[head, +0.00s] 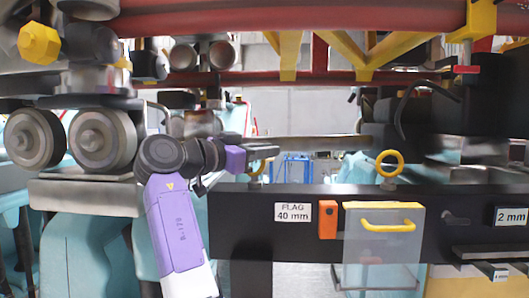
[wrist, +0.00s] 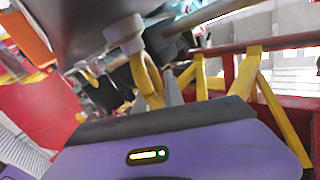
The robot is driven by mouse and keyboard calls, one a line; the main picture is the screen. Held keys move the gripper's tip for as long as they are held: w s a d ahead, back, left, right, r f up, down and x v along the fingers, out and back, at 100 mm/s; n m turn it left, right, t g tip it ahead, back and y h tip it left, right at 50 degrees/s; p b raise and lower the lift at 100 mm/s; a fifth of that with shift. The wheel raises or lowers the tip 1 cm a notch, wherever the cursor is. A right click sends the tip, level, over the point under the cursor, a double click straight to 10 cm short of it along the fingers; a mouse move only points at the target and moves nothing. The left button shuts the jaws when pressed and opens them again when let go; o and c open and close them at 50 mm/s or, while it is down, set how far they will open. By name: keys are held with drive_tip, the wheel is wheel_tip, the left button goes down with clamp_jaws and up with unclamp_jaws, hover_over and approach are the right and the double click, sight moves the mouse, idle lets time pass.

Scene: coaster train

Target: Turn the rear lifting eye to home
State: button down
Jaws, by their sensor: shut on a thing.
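Two yellow lifting eyes stand on the black beam (head: 275,240) in the head view. The right one (head: 390,162) is unobstructed, with its round ring facing the camera. The left one (head: 256,170) is mostly hidden behind my gripper (head: 268,152). No label shows which is the rear one. In the wrist view, the yellow ring (wrist: 146,75) of the left eye, with its pale round collar (wrist: 125,32), sits at my gripper's fingers (wrist: 165,92). My gripper is shut on this ring. The ring's exact angle is hard to tell.
A clear cover with a yellow handle (head: 388,226) and an orange block (head: 327,220) are on the beam's front. Grey wheels (head: 103,140) are left of my arm. Red rails (head: 270,20) with yellow braces run overhead, leaving little height above the eyes.

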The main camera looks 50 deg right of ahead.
drive_tip(key=shift+r+g, duration=0.15)
drive_tip(key=shift+g, duration=0.25)
drive_tip(key=c, duration=1.5)
unclamp_jaws()
drive_tip(key=shift+w, duration=0.1)
wheel_tip(320, 180, up, 20)
drive_tip(key=shift+f+b, duration=0.1)
drive_tip(key=shift+b, duration=1)
drive_tip(key=shift+o, duration=0.2)
